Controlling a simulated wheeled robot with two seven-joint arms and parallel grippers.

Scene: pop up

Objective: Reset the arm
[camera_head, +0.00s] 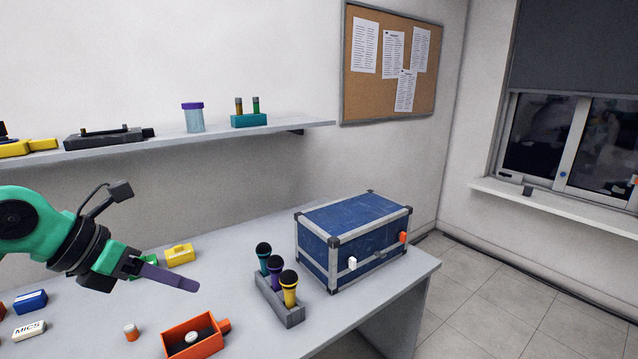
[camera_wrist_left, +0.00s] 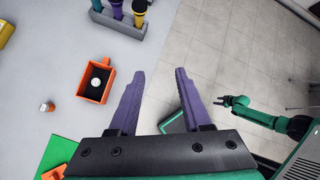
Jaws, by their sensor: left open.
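My left gripper (camera_head: 172,273), with purple fingers, hangs above the left part of the table in the head view. The left wrist view shows its two fingers (camera_wrist_left: 161,80) wide apart with nothing between them. Below and right of it in the head view is an orange open box (camera_head: 208,345) holding a small white round thing. Another green arm with a dark gripper (camera_wrist_left: 222,101) shows small at the right of the left wrist view. Its jaw state is too small to tell.
A blue case (camera_head: 350,222) stands on the table (camera_head: 330,325) at the right. Several microphones sit in a grey holder (camera_head: 293,315) beside it. A yellow block (camera_head: 180,254) and a white MICS block (camera_head: 29,330) lie leftward. A wall shelf (camera_head: 170,138) runs above.

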